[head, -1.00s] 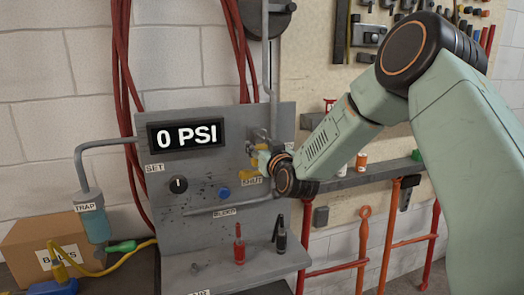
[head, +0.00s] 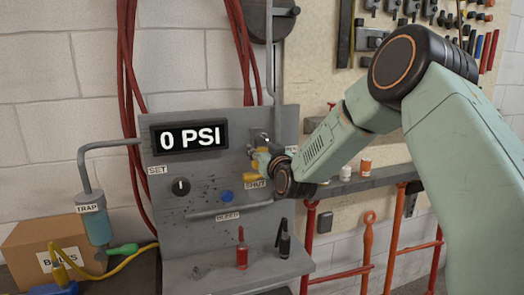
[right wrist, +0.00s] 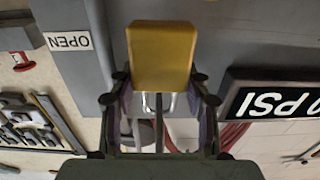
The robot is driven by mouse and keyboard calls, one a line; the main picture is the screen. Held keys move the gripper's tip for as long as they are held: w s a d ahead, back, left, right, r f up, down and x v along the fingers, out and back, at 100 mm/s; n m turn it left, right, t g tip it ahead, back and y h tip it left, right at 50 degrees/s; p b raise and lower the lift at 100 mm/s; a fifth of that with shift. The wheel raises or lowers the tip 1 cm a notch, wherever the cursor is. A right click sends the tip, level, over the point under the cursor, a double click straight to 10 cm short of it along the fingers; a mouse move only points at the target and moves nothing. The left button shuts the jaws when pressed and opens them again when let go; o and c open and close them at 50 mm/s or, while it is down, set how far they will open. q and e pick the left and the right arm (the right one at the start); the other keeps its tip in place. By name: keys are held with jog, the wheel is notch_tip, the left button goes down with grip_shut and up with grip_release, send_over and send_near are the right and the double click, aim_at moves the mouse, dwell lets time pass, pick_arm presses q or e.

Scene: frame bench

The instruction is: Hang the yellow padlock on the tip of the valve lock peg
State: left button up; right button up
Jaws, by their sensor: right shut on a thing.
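The yellow padlock (right wrist: 161,58) fills the upper middle of the right wrist view, with its pale metal shackle (right wrist: 158,102) showing below the body. My right gripper (right wrist: 161,88) has a finger on each side of it and is shut on it. In the head view my right gripper (head: 262,161) is at the right part of the grey panel, by the SHUT label, with a yellow piece below it. Grey metal valve parts (head: 259,137) show just above the gripper. I cannot make out the lock peg's tip or whether the padlock touches it. My left gripper is not in view.
The grey panel (head: 215,174) carries a 0 PSI display (head: 189,137), a black knob (head: 181,187) and a blue button (head: 227,196). A red screwdriver-like tool (head: 241,249) stands on its ledge. A shelf (head: 375,180) with small bottles is at the right.

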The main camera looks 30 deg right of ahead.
jog(key=shift+a, duration=0.1)
jog(key=o, duration=1.3)
jog(key=shift+o, duration=0.3)
jog(key=shift+s, duration=0.1)
jog(key=shift+s, duration=0.3)
jog(key=v, duration=1.1)
jog(key=shift+s+a, duration=0.1)
jog(key=shift+a, duration=0.05)
